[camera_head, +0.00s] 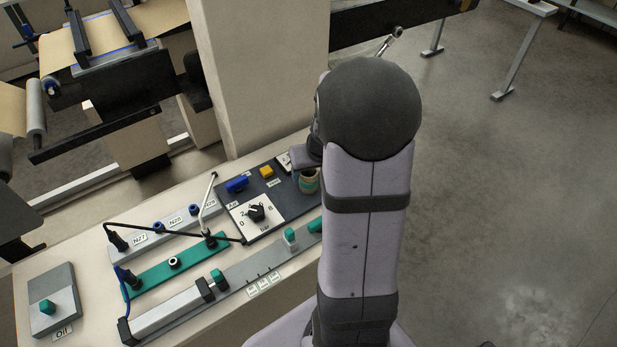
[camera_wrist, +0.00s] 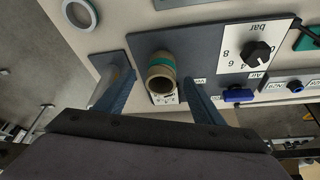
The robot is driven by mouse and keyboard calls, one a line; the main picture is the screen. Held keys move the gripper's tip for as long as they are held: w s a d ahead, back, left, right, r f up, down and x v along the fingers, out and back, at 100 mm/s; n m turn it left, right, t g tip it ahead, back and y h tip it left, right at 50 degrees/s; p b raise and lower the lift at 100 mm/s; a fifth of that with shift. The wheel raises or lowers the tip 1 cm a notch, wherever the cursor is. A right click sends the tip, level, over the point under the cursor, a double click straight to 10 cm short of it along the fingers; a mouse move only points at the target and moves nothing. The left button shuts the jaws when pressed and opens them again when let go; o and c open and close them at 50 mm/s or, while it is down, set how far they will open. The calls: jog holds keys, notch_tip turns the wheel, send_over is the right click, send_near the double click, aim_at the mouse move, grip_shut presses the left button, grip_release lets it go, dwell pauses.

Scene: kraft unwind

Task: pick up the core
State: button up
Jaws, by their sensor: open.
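The core (camera_wrist: 161,73) appears to be the short tan tube with a green band. In the wrist view it stands on a dark panel with its open end toward the camera. In the head view the core (camera_head: 309,182) shows just left of my arm, partly covered from above. My gripper (camera_wrist: 154,80) is open, with one blue-grey finger on each side of the core and visible gaps between. I cannot tell how deep the fingers reach along it. In the head view my arm hides most of the gripper.
The dark panel (camera_head: 285,207) carries a pressure dial (camera_head: 256,212), a blue button (camera_head: 237,184) and a yellow button (camera_head: 266,171). A thin upright lever (camera_head: 208,205) and black cable stand left of it. A beige column (camera_head: 270,80) rises behind. Open floor lies right.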

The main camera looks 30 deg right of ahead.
aim_at(309, 176)
jog(key=shift+w+f, duration=0.15)
jog(key=shift+f, duration=0.2)
jog(key=shift+f, duration=0.1)
jog(key=shift+w+x, duration=0.2)
jog(key=shift+x, duration=1.05)
jog(key=shift+w+x, duration=0.15)
jog(key=shift+x, duration=1.1)
jog(key=c, duration=1.1)
